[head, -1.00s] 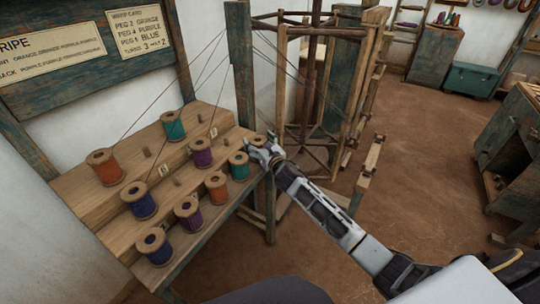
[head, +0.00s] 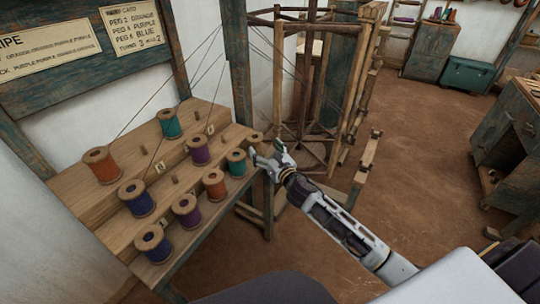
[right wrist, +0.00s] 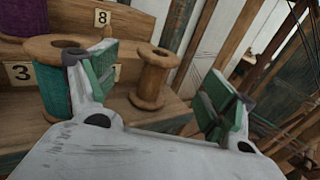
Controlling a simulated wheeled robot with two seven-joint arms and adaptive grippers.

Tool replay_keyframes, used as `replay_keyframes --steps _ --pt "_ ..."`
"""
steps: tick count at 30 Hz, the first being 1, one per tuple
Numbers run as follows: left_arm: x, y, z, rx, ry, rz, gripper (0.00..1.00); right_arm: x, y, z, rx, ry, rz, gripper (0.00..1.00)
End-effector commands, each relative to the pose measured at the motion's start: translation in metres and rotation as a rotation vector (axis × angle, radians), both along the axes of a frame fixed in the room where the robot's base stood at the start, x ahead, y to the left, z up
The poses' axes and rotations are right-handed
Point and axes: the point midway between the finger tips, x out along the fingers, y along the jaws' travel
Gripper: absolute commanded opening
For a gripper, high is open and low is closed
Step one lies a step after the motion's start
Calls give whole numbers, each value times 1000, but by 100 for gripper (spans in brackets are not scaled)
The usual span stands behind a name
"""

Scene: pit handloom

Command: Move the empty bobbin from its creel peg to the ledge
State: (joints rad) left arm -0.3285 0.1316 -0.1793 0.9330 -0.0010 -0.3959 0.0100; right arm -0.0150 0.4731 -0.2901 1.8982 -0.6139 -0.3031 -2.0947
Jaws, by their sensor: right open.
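The empty bobbin (head: 256,139) is bare pale wood and stands upright at the right end of the stepped wooden creel (head: 85,205). In the right wrist view the empty bobbin (right wrist: 153,76) stands beyond and between my open fingers, not touched. My right gripper (head: 264,156) is open and empty at the creel's right end, just in front of the empty bobbin. Its two green-padded fingers show in the right wrist view (right wrist: 165,90). I cannot tell which surface is the ledge. My left gripper is not in view.
A teal bobbin (head: 236,162) stands close left of my right gripper; it fills the left of the right wrist view (right wrist: 52,85). Several other wound bobbins stand on the steps, some with threads rising. A wooden warping frame (head: 310,90) stands behind. Open floor (head: 420,190) lies right.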

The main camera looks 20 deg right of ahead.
Motion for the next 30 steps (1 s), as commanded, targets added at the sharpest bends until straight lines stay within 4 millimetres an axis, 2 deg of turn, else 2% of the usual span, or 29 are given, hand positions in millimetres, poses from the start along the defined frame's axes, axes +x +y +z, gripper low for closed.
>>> replay_keyframes --steps 12,30 --pt "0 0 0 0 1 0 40 -28 -4 0 -1 0 0 83" --pt "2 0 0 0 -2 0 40 -31 -4 0 -1 0 0 83"
